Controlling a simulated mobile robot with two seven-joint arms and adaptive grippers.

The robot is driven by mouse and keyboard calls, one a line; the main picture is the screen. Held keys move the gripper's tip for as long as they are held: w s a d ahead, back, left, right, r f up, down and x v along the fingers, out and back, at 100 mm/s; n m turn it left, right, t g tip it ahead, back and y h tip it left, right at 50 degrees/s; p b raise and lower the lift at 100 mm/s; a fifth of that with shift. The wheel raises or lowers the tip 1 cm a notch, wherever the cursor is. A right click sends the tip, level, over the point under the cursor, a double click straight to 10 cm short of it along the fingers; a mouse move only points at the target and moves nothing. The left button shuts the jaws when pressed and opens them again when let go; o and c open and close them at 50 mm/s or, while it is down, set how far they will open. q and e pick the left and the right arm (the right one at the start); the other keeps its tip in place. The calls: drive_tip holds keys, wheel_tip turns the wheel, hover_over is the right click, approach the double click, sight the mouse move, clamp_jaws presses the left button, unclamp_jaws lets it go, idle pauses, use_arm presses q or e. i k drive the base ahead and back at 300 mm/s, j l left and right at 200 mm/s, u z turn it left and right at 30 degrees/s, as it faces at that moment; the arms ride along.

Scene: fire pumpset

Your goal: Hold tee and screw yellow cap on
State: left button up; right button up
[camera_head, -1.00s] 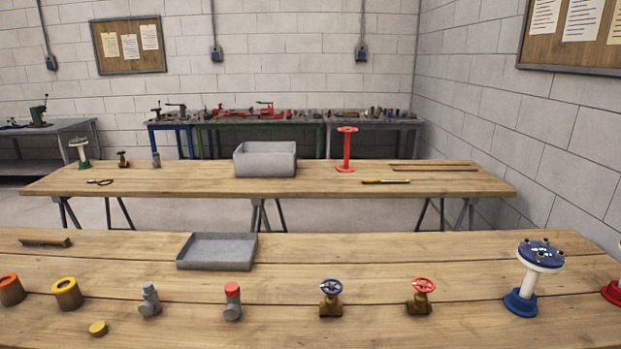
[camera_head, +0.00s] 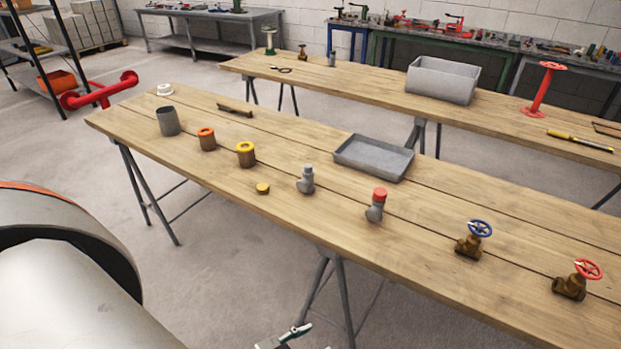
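The yellow cap (camera_head: 262,188) is a small disc lying on the front wooden table. Two grey tee-like fittings stand to its right. One fitting (camera_head: 306,180) has a light grey top. The other (camera_head: 376,207) carries a red cap (camera_head: 380,194). A brown cylinder with a yellow ring (camera_head: 245,155) stands behind the cap. Part of a gripper, seemingly my left one (camera_head: 285,338), shows at the bottom edge, in front of the table and apart from all these objects. Its fingers are mostly cut off. My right gripper is not recognisable in view.
On the front table (camera_head: 230,215) stand a grey tray (camera_head: 374,157), an orange-ringed cylinder (camera_head: 207,139), a grey cup (camera_head: 169,121) and valves with blue (camera_head: 470,240) and red (camera_head: 574,282) handwheels. My large arm link fills the lower left. Open floor lies before the table.

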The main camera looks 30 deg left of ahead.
sight(307, 185)
drive_tip(key=u, duration=1.4)
